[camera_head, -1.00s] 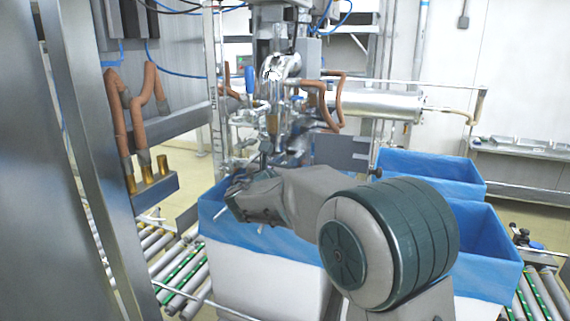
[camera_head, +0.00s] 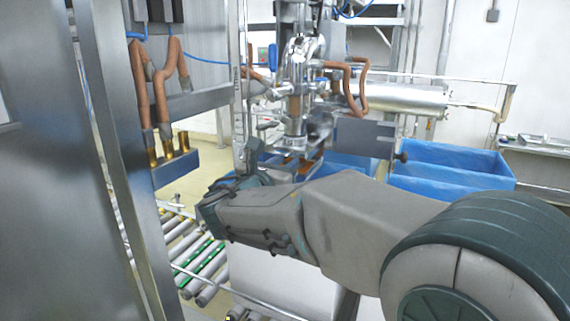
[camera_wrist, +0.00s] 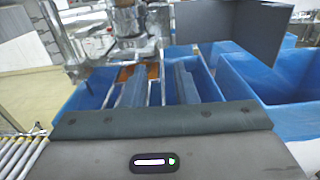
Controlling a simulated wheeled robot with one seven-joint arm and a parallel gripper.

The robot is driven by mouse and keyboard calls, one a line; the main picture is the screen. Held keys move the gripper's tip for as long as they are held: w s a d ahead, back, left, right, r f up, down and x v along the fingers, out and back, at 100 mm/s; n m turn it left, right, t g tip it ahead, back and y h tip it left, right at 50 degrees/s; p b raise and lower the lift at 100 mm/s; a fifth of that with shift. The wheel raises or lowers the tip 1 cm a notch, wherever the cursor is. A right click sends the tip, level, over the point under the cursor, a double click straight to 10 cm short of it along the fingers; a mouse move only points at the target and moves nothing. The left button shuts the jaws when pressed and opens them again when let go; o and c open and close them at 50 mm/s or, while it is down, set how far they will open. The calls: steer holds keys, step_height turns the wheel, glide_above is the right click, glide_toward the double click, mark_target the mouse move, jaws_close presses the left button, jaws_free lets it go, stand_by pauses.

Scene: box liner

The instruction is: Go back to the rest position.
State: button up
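My gripper (camera_wrist: 160,78) shows in the wrist view as two dark fingers standing apart, with nothing held between them. It points toward the filling machine, above a blue-lined box (camera_wrist: 88,95). In the head view my arm reaches from the lower right to the left, over the white box (camera_head: 275,280). Its wrist is near the picture's centre left, and the fingers cannot be made out there. Much of the box and its blue liner (camera_head: 350,163) is hidden behind my arm.
A metal filling machine (camera_head: 296,95) with hoses stands close behind my arm. Another blue-lined box (camera_head: 450,180) stands at the right. A roller conveyor (camera_head: 200,255) runs at the lower left, beside a steel post (camera_head: 112,150). Another blue liner (camera_wrist: 285,85) is right in the wrist view.

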steer(key=s+d+f+m+g, duration=0.55)
steer(key=d+m, duration=0.25)
steer(key=d, duration=0.2)
steer(key=s+d+f+m+g, duration=0.5)
steer(key=s+d+f+m, duration=0.15)
steer(key=d, duration=0.25)
steer(key=s+f+m+g+y, duration=0.1)
steer(key=s+f+m+y, duration=0.2)
steer(key=s+m, duration=0.5)
steer(key=s+f+m+g+y, duration=0.1)
steer(key=s+f+m+y, duration=0.2)
steer(key=s+f+m, duration=0.2)
steer(key=shift+s+a+f+m+g+y, duration=0.25)
steer(key=shift+s+m+g+y, duration=0.15)
steer(key=shift+s+m, duration=1.35)
steer(key=shift+w+d, duration=0.1)
steer(key=shift+w, duration=0.15)
steer(key=shift+c, duration=0.3)
